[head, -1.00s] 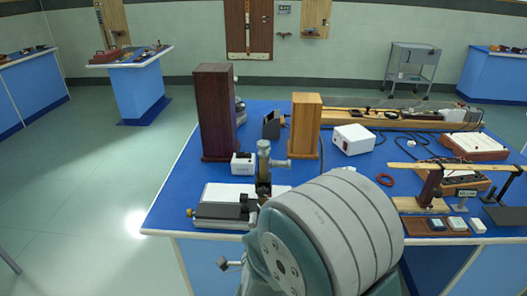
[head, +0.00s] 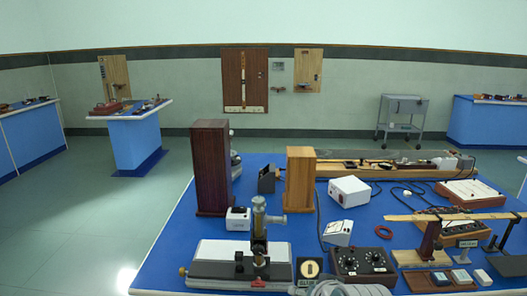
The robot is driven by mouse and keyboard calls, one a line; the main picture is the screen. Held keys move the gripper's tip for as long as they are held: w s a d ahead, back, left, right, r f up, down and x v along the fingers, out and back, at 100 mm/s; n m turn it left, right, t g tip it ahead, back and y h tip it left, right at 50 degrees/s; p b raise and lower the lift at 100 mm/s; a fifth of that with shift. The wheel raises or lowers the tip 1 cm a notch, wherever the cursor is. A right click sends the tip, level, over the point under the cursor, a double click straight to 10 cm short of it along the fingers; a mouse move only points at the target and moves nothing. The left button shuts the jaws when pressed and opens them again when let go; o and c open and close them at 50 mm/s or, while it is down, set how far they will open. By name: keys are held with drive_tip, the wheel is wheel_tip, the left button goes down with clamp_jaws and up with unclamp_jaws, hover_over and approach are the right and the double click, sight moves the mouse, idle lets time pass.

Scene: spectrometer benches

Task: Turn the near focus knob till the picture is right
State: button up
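A brass and grey upright microscope-like instrument (head: 259,225) stands on a dark base with a white top plate (head: 215,251), on the blue bench. A small brass knob (head: 183,270) sticks out at the base's left end. I cannot tell which of these is the near focus knob. No picture or screen image is readable from here. Only a grey rounded part of my arm shows at the bottom edge; my gripper is not in view.
A dark wooden block (head: 212,170) and a lighter one (head: 299,180) stand behind the instrument. Open floor (head: 75,225) lies left of the bench (head: 165,262).

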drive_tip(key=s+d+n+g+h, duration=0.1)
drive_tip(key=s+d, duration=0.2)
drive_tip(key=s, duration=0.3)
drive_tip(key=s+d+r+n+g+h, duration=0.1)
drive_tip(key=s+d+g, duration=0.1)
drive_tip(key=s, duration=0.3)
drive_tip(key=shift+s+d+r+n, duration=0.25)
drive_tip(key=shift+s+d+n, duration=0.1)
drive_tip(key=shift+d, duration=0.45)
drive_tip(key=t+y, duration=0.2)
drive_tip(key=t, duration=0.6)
approach(258, 252)
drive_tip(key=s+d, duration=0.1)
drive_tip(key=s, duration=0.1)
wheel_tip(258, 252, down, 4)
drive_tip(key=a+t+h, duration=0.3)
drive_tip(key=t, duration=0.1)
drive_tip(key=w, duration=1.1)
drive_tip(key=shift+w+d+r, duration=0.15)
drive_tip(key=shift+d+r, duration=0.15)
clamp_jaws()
